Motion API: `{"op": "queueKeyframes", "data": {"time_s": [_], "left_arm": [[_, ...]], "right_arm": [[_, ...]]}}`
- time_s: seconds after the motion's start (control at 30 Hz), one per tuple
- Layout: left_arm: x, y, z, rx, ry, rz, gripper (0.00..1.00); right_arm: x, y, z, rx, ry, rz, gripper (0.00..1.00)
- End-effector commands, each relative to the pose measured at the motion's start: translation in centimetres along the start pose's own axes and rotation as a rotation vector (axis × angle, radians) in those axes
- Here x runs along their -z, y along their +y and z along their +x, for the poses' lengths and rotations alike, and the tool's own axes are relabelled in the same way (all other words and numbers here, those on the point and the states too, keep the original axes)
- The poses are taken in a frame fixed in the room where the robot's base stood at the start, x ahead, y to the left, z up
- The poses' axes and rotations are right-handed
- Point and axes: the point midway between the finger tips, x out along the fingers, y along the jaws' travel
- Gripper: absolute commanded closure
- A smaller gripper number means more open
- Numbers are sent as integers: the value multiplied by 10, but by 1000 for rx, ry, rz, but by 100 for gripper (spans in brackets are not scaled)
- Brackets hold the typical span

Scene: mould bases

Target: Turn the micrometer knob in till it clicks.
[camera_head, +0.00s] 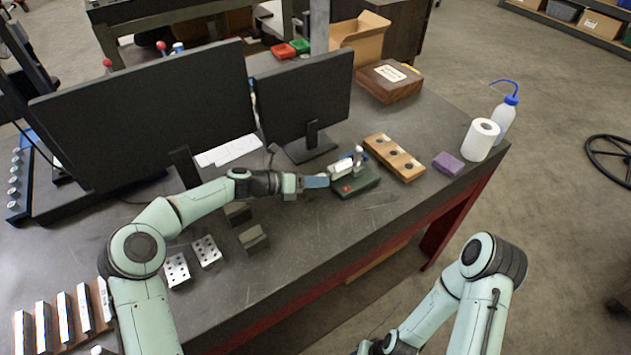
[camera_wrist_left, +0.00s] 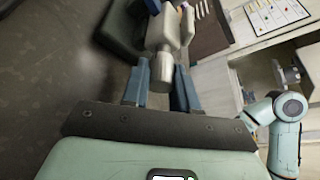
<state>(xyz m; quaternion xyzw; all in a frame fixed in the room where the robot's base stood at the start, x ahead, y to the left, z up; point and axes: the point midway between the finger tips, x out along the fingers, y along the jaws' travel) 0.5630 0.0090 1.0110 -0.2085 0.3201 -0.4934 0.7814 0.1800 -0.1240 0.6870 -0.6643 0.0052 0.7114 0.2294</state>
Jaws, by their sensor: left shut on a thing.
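The micrometer (camera_head: 345,165) is a pale, small device held in a dark green stand (camera_head: 358,185) with a red spot, on the dark bench. My left gripper (camera_head: 316,181) reaches it from the left, with blue fingers level with its knob end. In the left wrist view the pale round knob (camera_wrist_left: 162,70) sits between the two blue fingers of my left gripper (camera_wrist_left: 160,88), which is shut on it. The far side of the knob is hidden. My right arm shows at the lower right of the head view, but its fingers are out of the picture.
Two monitors (camera_head: 150,110) stand behind my left arm. A wooden block with dark holes (camera_head: 394,157), a purple sponge (camera_head: 448,164), a paper roll (camera_head: 480,140) and a wash bottle (camera_head: 503,120) lie to the right. Grey blocks (camera_head: 253,239) and drilled plates (camera_head: 206,250) sit nearer.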

Motion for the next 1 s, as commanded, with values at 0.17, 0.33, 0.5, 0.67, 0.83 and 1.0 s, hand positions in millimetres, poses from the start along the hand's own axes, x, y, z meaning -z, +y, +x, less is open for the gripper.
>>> {"op": "queueKeyframes", "data": {"time_s": [0.17,0.33,0.5,0.67,0.83,1.0], "left_arm": [[1,0,0,-52,-2,122,100],[1,0,0,-90,-2,215,100],[0,0,0,-117,-2,278,100],[0,0,0,-128,-3,308,100],[-1,0,0,-132,-3,318,100],[-1,0,0,-132,-3,318,100]], "right_arm": [[-8,6,7,-3,-10,4,52],[-14,10,13,-6,-17,6,52],[-17,12,17,-7,-21,8,52],[-19,13,19,-8,-23,8,52],[-19,13,19,-8,-23,8,52],[-19,13,19,-8,-23,8,52]]}}
